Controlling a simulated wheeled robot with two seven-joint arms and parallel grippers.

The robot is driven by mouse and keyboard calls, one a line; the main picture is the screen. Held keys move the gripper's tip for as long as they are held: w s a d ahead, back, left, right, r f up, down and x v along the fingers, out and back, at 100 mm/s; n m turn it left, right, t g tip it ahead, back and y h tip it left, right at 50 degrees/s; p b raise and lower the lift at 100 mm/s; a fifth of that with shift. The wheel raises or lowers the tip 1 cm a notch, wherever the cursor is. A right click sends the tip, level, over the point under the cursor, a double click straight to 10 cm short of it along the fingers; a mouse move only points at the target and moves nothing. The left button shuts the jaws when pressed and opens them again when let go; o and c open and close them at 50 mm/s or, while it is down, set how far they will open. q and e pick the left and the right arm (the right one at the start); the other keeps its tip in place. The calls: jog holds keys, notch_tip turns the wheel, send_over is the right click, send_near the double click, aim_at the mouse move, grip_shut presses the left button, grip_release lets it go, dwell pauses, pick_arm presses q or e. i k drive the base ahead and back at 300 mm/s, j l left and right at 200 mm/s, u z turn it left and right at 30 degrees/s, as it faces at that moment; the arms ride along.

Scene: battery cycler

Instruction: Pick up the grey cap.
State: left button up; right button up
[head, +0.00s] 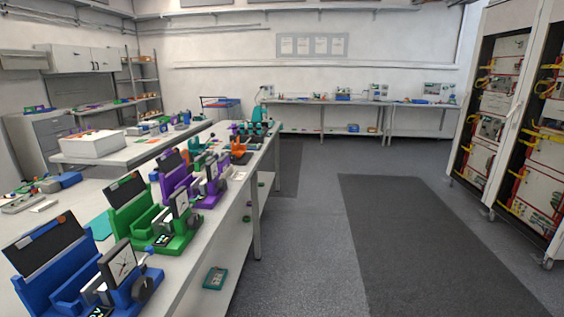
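I cannot make out a grey cap for certain in the head view; small parts on the benches are too small to tell. On the long bench at the left stand a blue device (60,286), a green device (128,212) and a purple device (176,186), each with a dark panel. A dark grey round part (144,289) sits on the right side of the blue device; I cannot tell whether it is a cap. Neither of my grippers is in view.
The long bench (212,222) runs away from me, with an orange device (240,151) farther along. A teal tray (215,278) lies on its lower shelf. Open racks (510,110) on wheels stand at the right. The floor with a dark mat (415,240) between is clear.

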aim_at(224, 156)
jog(key=i+l, duration=0.15)
jog(key=i, duration=0.6)
jog(key=i+l, duration=0.15)
jog(key=i, duration=0.6)
jog(key=z, duration=0.05)
